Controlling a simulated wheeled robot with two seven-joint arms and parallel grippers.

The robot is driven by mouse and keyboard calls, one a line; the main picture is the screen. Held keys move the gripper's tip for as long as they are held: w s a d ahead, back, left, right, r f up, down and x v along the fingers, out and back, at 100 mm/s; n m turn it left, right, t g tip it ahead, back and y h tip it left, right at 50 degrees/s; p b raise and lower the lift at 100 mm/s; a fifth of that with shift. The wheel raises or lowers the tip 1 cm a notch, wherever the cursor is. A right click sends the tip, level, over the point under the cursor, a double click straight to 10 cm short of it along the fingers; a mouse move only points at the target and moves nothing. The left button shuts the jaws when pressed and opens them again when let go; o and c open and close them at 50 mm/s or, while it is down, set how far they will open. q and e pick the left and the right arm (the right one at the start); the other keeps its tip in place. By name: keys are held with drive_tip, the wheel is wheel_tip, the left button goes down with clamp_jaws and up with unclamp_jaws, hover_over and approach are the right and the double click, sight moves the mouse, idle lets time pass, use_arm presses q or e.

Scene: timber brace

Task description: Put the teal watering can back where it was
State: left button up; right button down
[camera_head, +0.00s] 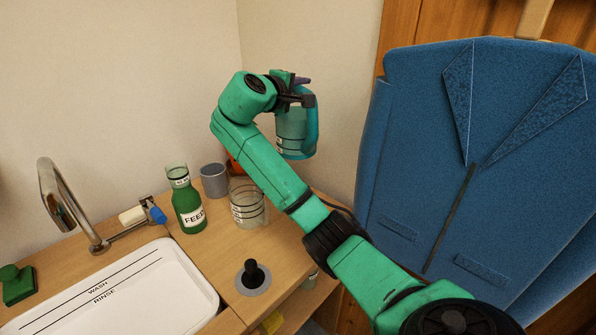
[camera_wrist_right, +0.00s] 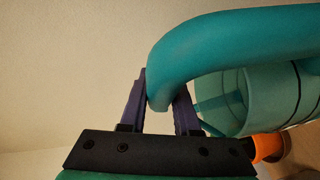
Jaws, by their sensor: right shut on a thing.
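The teal watering can (camera_head: 291,130) is a translucent teal vessel with dark level lines and a thick teal handle. My right gripper (camera_head: 303,97) is shut on its handle and holds the can roughly upright, apparently in the air near the back right of the counter. In the right wrist view, the purple fingers (camera_wrist_right: 160,105) pinch the end of the handle (camera_wrist_right: 215,40), and the can's body (camera_wrist_right: 235,98) shows to the right. My left gripper is not in view.
A green FEED bottle (camera_head: 188,207), grey cup (camera_head: 214,181) and clear lined jar (camera_head: 247,208) stand on the wooden counter (camera_head: 216,248). An orange thing (camera_head: 233,167) is partly hidden behind my arm. A black knob (camera_head: 253,272) stands in front; the white sink (camera_head: 150,290) is left, a blue jacket (camera_head: 470,170) right.

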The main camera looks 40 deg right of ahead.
sight(302, 114)
drive_tip(key=f, duration=0.6)
drive_tip(key=shift+s+a, duration=0.25)
drive_tip(key=shift+s, duration=0.05)
drive_tip(key=f, duration=1)
drive_tip(key=shift+w+d+f+b, duration=0.2)
drive_tip(key=shift+f+b, duration=0.15)
drive_tip(key=shift+f, duration=0.05)
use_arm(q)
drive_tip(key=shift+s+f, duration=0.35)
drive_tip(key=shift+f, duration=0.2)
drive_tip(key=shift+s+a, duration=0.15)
use_arm(e)
drive_tip(key=c, duration=0.6)
unclamp_jaws()
drive_tip(key=shift+c, duration=0.2)
drive_tip(key=shift+r, duration=0.15)
use_arm(q)
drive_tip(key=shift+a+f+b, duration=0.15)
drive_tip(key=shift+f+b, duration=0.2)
drive_tip(key=shift+b, duration=0.05)
use_arm(e)
drive_tip(key=v, duration=1.2)
